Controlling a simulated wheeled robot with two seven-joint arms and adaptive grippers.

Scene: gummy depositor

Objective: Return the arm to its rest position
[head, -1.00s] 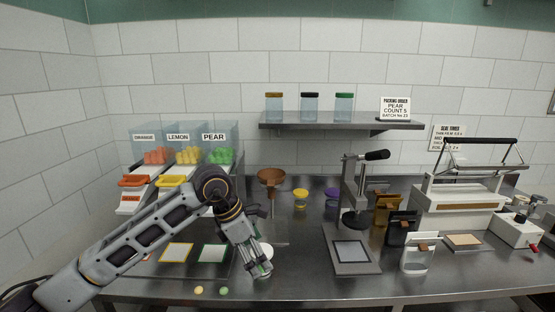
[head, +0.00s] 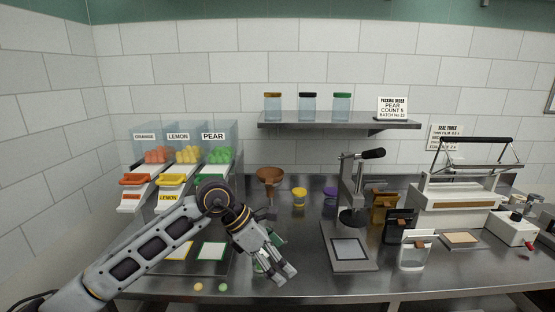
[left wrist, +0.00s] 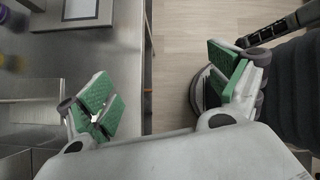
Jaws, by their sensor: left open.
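My left arm comes in from the left in the head view. My left gripper (head: 282,272) is over the front edge of the steel counter, pointing down and to the right. In the left wrist view its two green-padded fingers (left wrist: 163,92) are spread wide with nothing between them. Counter edge and floor show beyond them. A partly hidden pale round object with some green sits behind the gripper in the head view; I cannot tell what it is. My right gripper is in neither view.
Orange, lemon and pear gummy bins (head: 187,155) stand at the left. A funnel (head: 270,176) and yellow cup (head: 299,196) stand mid-counter. A press (head: 350,215), pouches (head: 417,250) and a sealer (head: 460,200) fill the right.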

